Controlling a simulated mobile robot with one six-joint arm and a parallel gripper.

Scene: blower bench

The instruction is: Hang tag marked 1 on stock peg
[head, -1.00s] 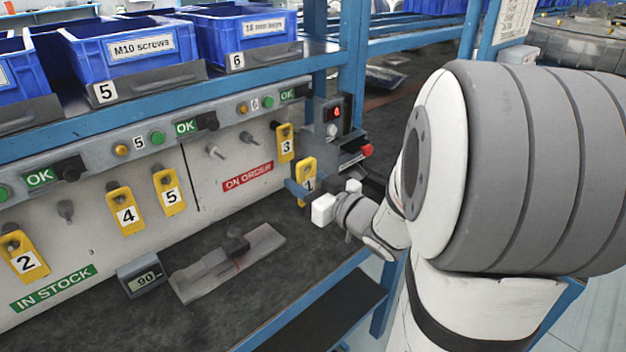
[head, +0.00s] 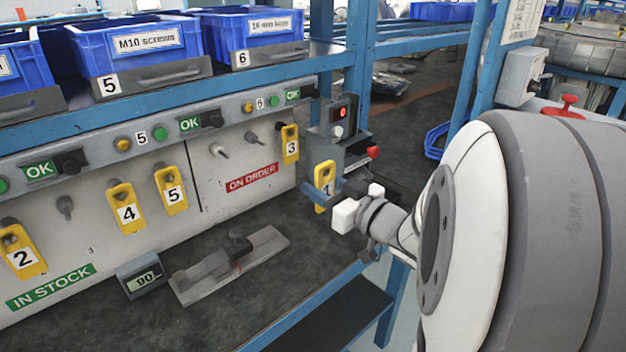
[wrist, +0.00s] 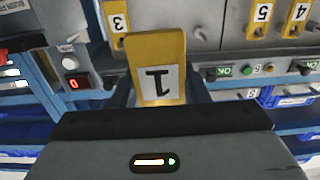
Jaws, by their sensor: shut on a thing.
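The yellow tag marked 1 (head: 323,181) is held in my gripper (head: 324,194), clear of the board. In the wrist view the tag (wrist: 157,52) shows upside down between the two fingers. The IN STOCK label (head: 50,287) is at the lower left of the board. Above it, tags 2 (head: 22,258), 4 (head: 127,212) and 5 (head: 172,195) hang on pegs. A bare stock peg (head: 65,207) stands between tags 2 and 4. The tag's hole is hidden in the head view.
Two bare pegs (head: 219,151) and tag 3 (head: 290,147) are on the ON ORDER side. A grey control box with a red display (head: 341,113) stands beside my gripper. A scale (head: 143,279) and a flat metal part (head: 230,265) lie on the bench. Blue bins sit above.

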